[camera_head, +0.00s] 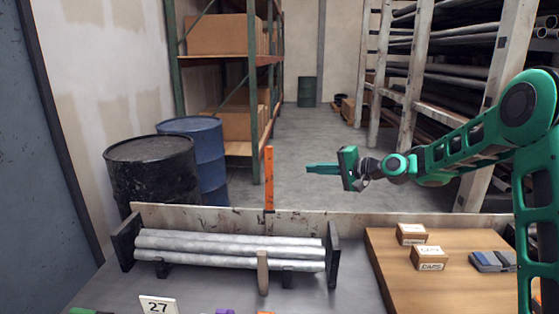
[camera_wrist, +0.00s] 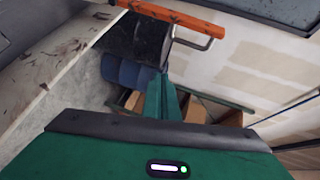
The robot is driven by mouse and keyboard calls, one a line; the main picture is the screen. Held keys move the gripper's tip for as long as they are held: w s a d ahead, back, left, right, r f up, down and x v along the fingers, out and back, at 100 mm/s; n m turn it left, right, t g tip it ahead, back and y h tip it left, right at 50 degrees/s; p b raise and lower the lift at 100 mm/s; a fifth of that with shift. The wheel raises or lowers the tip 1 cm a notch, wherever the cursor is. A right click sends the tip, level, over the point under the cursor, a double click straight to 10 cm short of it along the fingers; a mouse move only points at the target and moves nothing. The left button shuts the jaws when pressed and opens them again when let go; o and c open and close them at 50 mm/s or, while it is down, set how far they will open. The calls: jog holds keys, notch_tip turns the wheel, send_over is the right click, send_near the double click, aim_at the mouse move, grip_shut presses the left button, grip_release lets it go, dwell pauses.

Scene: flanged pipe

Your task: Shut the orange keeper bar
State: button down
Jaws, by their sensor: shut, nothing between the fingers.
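The orange keeper bar (camera_head: 269,178) stands upright at the back edge of the pipe rack, raised above the back board. In the wrist view the orange bar (camera_wrist: 178,17) crosses the top of the picture, with a bare metal handle (camera_wrist: 203,44) on it. My gripper (camera_head: 308,169) is to the right of the bar in the head view, pointing left, apart from it and empty. Its green fingers (camera_wrist: 161,98) are together in the wrist view. Several grey pipes (camera_head: 228,249) lie side by side in the rack between dark end plates.
A wooden post (camera_head: 262,272) stands in front of the pipes. A wooden board (camera_head: 390,282) at right carries small boxes (camera_head: 428,258) and a grey-blue item (camera_head: 492,261). A black drum (camera_head: 152,170) and a blue drum (camera_head: 200,150) stand behind the rack at left. A card marked 27 (camera_head: 158,305) is in front.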

jog(key=w+a+r+m+t+y, duration=0.1)
jog(key=w+a+r+y, duration=0.1)
jog(key=a, duration=0.9)
jog(key=shift+w+a+r, duration=0.15)
jog(key=shift+w+a, duration=0.15)
jog(key=shift+w, duration=0.6)
